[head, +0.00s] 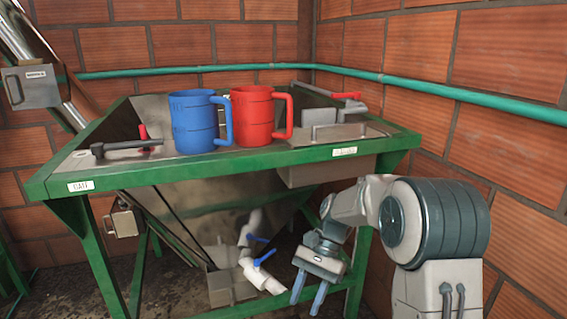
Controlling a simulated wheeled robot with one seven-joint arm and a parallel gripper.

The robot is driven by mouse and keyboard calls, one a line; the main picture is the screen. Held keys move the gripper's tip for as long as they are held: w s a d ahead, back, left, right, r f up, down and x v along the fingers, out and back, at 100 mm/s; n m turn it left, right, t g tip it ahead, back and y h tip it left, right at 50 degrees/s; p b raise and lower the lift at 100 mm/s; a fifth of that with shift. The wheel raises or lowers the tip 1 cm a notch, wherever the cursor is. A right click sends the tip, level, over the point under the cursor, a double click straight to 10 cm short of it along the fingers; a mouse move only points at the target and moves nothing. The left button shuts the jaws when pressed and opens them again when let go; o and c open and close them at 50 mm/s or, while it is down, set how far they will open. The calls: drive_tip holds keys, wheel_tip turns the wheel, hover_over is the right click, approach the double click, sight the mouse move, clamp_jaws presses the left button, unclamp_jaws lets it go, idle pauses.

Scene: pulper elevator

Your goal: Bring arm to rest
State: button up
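My arm is folded at the lower right, in front of the right leg of a green-framed metal hopper table (330,157). My gripper (308,292) hangs low beside the table's lower frame, pointing down. Its two blue-grey fingers are spread apart, with nothing seen between them. A blue mug (194,124) and a red mug (252,116) stand upright side by side on the table top, above and to the left of my gripper.
White pipes with blue-handled valves (262,275) sit under the hopper, just left of my gripper. A black-handled lever (125,147) lies on the table's left. A teal pipe (450,98) runs along the brick walls, close on the right.

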drive_tip(key=s+d+r+n+t+h+p, duration=0.2)
drive_tip(key=s+r+p, duration=0.5)
drive_tip(key=r, duration=0.4)
drive_tip(key=s+d+r+n+t+h+p, duration=0.2)
drive_tip(key=s+d+r+n+t+p, duration=0.2)
drive_tip(key=s+d+r+t+p, duration=0.3)
drive_tip(key=s+r+p, duration=0.1)
drive_tip(key=s+r, duration=0.2)
drive_tip(key=r, duration=0.1)
drive_tip(key=shift+s+d+r+n+h, duration=0.15)
drive_tip(key=shift+d+r+n+h, duration=0.05)
drive_tip(key=shift+d+n+h, duration=0.15)
drive_tip(key=shift+a, duration=0.6)
